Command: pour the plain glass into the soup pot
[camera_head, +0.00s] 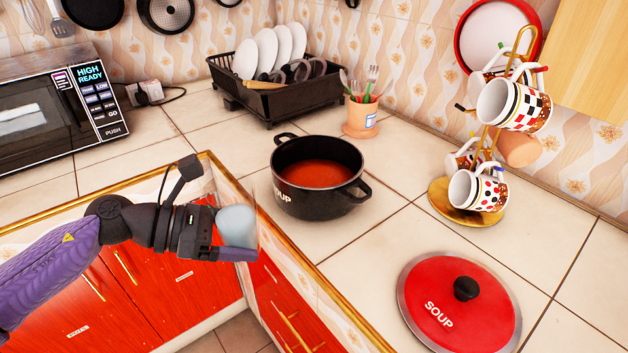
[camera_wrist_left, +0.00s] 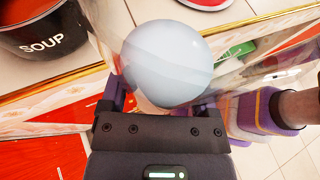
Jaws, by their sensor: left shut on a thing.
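The black soup pot (camera_head: 318,192) stands upright on the counter near its corner, with orange-red soup in it and no lid on. Part of its side with "SOUP" shows at the upper left of the left wrist view (camera_wrist_left: 40,40). My left gripper (camera_head: 232,238) is shut on the plain glass (camera_head: 237,225), in front and left of the pot, apart from it and over the counter's front edge. In the wrist view the glass (camera_wrist_left: 168,62) shows as a pale, whitish round shape between the fingers. Its clear walls are hard to make out. My right gripper is not in view.
The red pot lid (camera_head: 463,303) lies on the counter at the front right. A mug tree (camera_head: 468,205) with patterned mugs, a utensil cup (camera_head: 361,117) and a black dish rack (camera_head: 270,90) stand behind. A microwave (camera_head: 60,110) is at left. Counter between pot and lid is clear.

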